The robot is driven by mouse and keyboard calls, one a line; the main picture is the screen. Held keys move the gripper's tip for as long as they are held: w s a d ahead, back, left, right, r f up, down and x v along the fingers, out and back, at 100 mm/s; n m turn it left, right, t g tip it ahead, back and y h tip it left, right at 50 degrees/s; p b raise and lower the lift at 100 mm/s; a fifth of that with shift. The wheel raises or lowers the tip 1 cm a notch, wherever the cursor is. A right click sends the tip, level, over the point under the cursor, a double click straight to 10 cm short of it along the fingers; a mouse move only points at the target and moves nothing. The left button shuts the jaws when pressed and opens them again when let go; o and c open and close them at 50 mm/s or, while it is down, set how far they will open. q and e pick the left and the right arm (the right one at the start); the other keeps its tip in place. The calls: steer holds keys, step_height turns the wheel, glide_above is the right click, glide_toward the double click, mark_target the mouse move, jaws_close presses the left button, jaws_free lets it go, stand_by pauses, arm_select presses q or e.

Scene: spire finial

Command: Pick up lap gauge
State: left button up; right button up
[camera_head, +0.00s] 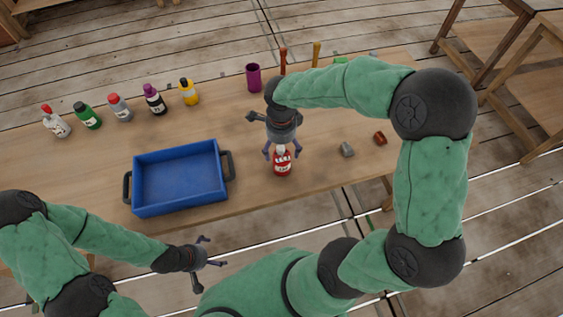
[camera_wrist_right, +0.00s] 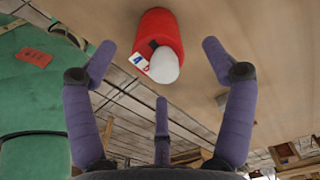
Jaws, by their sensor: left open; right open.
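I cannot tell which thing is the lap gauge; nothing in view is clearly marked as one. My right gripper (camera_head: 282,151) is open, with its fingers spread just behind a red bottle (camera_head: 282,167) that has a white cap and label. In the right wrist view the open fingers (camera_wrist_right: 158,62) point towards the red bottle (camera_wrist_right: 160,32), with nothing held between them. A small grey block (camera_head: 347,149) and a small red-brown block (camera_head: 380,138) lie to the right on the table. My left gripper (camera_head: 214,251) is open and empty, in front of the table's near edge.
A blue tray (camera_head: 134,191) with dark handles stands empty on the wooden table (camera_head: 245,130). Several bottles, including a yellow one (camera_head: 188,92), line the back left. A purple cup (camera_head: 253,77) and upright sticks (camera_head: 316,54) stand behind my right arm, which hides part of the table.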

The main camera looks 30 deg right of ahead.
mark_target(282, 155)
steer(key=f+b, duration=0.1)
steer(key=f, duration=0.4)
steer(key=shift+s+b, duration=0.2)
steer(key=shift+b, duration=0.2)
steer(key=c, duration=1.4)
